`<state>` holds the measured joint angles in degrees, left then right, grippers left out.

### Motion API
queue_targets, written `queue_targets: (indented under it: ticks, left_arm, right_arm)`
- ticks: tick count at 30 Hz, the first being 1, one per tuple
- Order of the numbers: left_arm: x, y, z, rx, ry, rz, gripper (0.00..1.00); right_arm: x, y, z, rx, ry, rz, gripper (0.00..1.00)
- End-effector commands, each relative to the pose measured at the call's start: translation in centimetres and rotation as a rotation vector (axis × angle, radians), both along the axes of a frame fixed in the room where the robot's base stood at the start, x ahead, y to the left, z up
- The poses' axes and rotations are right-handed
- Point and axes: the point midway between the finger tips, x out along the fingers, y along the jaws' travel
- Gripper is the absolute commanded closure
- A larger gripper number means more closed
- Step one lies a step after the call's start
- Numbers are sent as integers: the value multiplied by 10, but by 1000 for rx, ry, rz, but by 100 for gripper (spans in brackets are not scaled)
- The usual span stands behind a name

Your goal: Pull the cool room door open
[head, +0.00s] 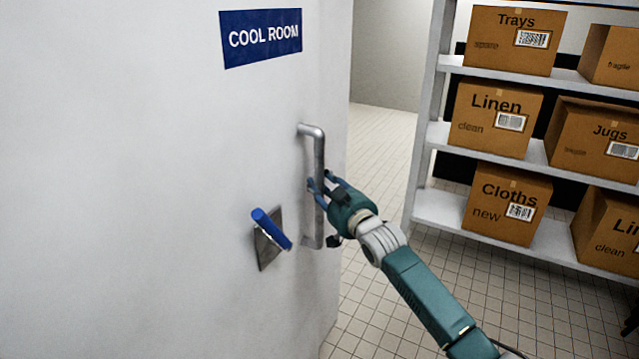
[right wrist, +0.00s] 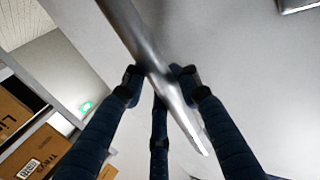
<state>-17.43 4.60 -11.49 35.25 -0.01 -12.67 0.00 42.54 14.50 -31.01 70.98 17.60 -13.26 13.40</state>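The white cool room door (head: 150,190) fills the left of the head view, with a blue "COOL ROOM" sign (head: 262,37). A vertical metal bar handle (head: 319,155) stands near its right edge. My right gripper (head: 318,187) is at the middle of this bar. In the right wrist view the bar (right wrist: 135,40) runs between the dark fingers of the right gripper (right wrist: 158,80), with fingertips against both sides, so it looks shut on the bar. A blue lever (head: 271,229) on a metal plate sits left of the bar, tilted. My left gripper is not in view.
A shelf rack (head: 432,140) with several cardboard boxes (head: 496,112) stands to the right. Tiled floor (head: 385,140) lies open between the door's edge and the rack. Whether the door stands ajar is not clear.

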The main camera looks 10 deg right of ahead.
Motion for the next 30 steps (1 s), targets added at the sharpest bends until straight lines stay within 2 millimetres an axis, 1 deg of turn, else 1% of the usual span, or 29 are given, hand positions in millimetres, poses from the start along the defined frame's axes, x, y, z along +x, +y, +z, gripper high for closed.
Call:
queue_targets:
  ticks: [1,3,4,10,12,17,20,30]
  left_arm:
    - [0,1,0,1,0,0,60]
    - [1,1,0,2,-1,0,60]
    - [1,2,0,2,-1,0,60]
    - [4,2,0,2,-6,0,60]
    - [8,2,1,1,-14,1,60]
    - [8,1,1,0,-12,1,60]
    - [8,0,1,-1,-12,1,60]
    - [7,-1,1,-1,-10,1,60]
  right_arm:
    - [0,-5,-10,-9,17,-8,69]
    - [0,-5,-10,-8,16,-8,55]
    - [0,-5,-9,-8,15,-7,52]
    - [0,-2,-5,-4,8,-4,52]
    - [0,-2,-4,-3,6,-3,52]
    - [-8,-4,-4,-2,6,-1,52]
    - [-19,-9,-4,-2,6,-2,52]
    - [-79,-35,-5,-3,7,-5,52]
